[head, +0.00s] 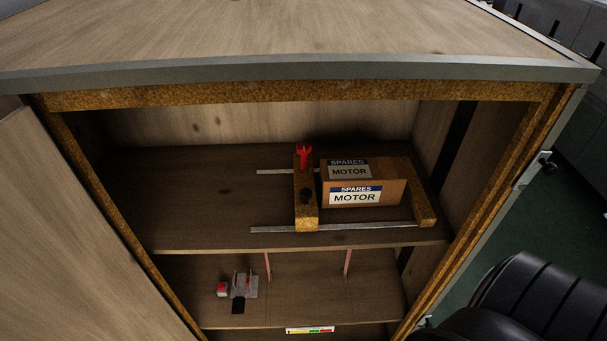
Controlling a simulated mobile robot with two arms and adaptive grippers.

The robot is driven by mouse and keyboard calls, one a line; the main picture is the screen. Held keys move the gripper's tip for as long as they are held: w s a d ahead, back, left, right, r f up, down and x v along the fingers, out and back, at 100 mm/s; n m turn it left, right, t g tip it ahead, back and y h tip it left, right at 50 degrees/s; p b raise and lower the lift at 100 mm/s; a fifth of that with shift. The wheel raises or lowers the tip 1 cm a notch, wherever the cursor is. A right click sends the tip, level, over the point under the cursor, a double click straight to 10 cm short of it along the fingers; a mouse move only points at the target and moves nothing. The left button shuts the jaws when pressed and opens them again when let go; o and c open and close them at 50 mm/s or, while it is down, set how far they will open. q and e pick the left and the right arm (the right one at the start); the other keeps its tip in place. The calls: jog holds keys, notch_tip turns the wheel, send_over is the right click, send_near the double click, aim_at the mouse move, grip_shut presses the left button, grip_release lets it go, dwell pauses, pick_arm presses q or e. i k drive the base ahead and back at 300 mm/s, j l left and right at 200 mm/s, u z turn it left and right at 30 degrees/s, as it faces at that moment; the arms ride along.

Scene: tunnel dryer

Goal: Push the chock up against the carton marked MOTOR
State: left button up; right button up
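The carton marked MOTOR (382,191) sits on the upper shelf inside the cabinet, with SPARES MOTOR labels on its top and front. The chock (307,215) is a speckled brown bar just left of the carton, lying front to back across two metal rails. It has a red star-shaped part (304,155) at its back end and a black knob (306,195) nearer the front. Only a narrow gap, if any, shows between chock and carton; I cannot tell whether they touch. A similar brown bar (427,210) stands right of the carton. Neither gripper is in view.
The front rail (270,229) runs along the shelf (190,200), which is clear to the left. The cabinet door (60,230) stands at the left. A lower shelf (340,295) holds a small grey device (249,284). A black ridged object (535,300) is at lower right.

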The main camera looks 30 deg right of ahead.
aim_at(306, 214)
jog(key=z, duration=1.45)
